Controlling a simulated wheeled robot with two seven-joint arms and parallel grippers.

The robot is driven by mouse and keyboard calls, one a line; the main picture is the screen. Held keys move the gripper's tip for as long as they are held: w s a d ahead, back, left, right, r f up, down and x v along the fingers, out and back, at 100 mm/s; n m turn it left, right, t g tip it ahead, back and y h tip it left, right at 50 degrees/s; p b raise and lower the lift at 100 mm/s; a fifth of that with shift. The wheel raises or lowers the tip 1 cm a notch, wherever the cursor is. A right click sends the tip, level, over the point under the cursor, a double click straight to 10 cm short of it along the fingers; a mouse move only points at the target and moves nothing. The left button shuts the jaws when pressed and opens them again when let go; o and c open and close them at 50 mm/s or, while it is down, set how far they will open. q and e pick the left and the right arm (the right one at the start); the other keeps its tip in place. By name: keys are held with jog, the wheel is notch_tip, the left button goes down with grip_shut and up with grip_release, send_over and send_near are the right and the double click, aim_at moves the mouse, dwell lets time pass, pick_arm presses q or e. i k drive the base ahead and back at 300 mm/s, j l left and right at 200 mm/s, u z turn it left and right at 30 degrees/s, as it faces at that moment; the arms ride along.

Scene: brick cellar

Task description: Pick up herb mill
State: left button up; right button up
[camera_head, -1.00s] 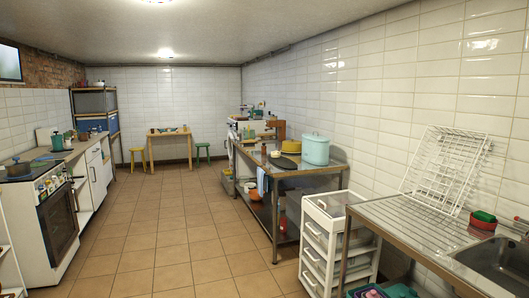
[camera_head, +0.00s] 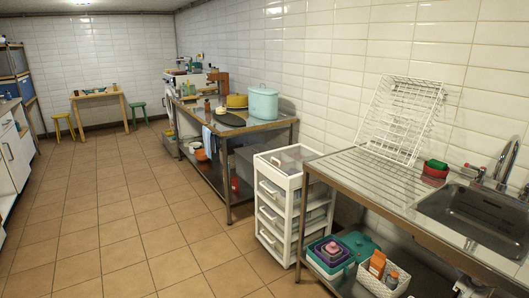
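I cannot make out a herb mill for certain. A small brown upright item (camera_head: 207,104) stands on the steel table (camera_head: 262,127) in the middle distance, too small to identify. Other small items on the far counter and the small wooden table are also too small to tell apart. Neither of my grippers shows in the head view.
A white drawer cart (camera_head: 268,188) stands between the steel table and the sink counter (camera_head: 365,172). A wire dish rack (camera_head: 401,118) leans on the wall. A small wooden table (camera_head: 98,94) stands far back between two stools. The tiled floor (camera_head: 110,225) at left is clear.

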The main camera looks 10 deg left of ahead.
aim_at(207, 108)
jog(key=i+j+u, duration=0.55)
jog(key=i+u, duration=0.2)
jog(key=i, duration=0.3)
jog(key=i+u, duration=0.35)
jog(key=i, duration=2.75)
jog(key=j, duration=0.1)
